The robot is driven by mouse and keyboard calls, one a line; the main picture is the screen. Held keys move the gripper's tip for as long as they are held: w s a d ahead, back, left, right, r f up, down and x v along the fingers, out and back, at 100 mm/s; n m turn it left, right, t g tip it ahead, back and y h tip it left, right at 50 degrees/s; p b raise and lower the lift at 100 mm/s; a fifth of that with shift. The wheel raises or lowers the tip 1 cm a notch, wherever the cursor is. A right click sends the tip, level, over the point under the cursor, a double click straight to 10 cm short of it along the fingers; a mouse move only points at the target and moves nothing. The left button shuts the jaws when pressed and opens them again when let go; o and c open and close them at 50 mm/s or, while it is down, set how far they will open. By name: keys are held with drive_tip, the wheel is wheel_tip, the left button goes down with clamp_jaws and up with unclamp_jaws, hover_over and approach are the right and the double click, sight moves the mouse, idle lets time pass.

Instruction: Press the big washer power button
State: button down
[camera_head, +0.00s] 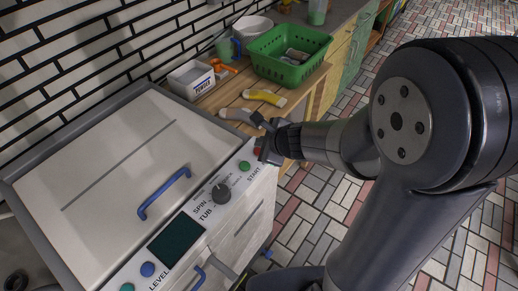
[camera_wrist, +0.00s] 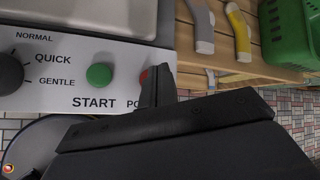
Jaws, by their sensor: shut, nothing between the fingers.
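The washer (camera_head: 120,150) stands at the left in the head view, with a sloped white control panel along its front edge. The red power button (camera_wrist: 144,74) is at the panel's right end, beside a label starting "PO" that is partly hidden. A bit of the red button (camera_head: 257,151) also shows in the head view. My gripper (camera_head: 268,146) is shut and empty, with its tips at the red button. In the wrist view my gripper (camera_wrist: 158,82) covers much of the button. I cannot tell whether it touches or presses it.
The green START button (camera_wrist: 99,75) is just left of the red one, and the grey dial (camera_head: 221,193) is further left. A wooden counter (camera_head: 225,95) beside the washer holds a green basket (camera_head: 262,55), a powder box (camera_head: 190,80) and grey and yellow-handled items.

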idle(0.7)
drive_tip(key=shift+f+b, duration=0.45)
drive_tip(key=shift+b, duration=0.1)
drive_tip(key=shift+f+b, duration=0.4)
drive_tip(key=shift+b, duration=0.05)
idle(0.4)
drive_tip(key=shift+r, duration=0.1)
drive_tip(key=shift+r+p, duration=0.75)
wheel_tip(320, 180, up, 5)
drive_tip(key=p, duration=0.4)
drive_tip(key=shift+p, duration=0.35)
drive_tip(key=shift+f, duration=0.1)
idle(0.4)
drive_tip(key=shift+r+p, duration=2.05)
drive_tip(key=shift+p, duration=0.1)
